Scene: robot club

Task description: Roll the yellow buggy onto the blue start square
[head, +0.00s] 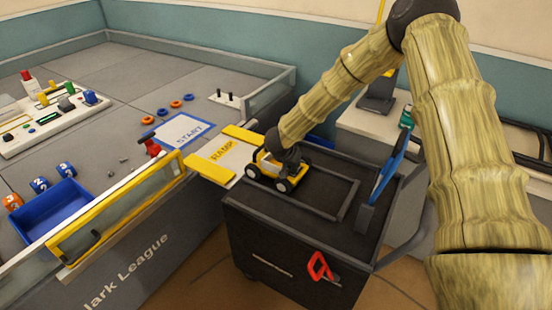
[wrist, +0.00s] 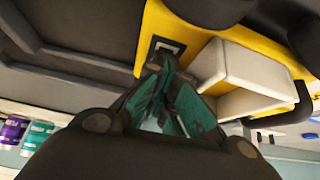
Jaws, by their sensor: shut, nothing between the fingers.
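The yellow buggy (head: 265,165), with dark wheels, stands on top of the black cart (head: 290,225), at the end beside the ramp. The yellow-edged ramp (head: 222,158), marked RAMP, bridges the cart and the arena table. The start square (head: 184,131), white with a blue border and the word START, lies on the arena floor beyond the ramp. My gripper (head: 290,160) is low at the buggy's near right side. In the wrist view my gripper (wrist: 160,68) is shut and empty, its tips close to the buggy's yellow body (wrist: 185,40); contact is unclear.
A yellow-framed gate panel (head: 115,215) runs along the arena's near edge, with a blue bin (head: 52,210) behind it. Orange and blue rings (head: 162,112) lie beyond the start square. A blue-handled tool (head: 390,165) stands at the cart's right.

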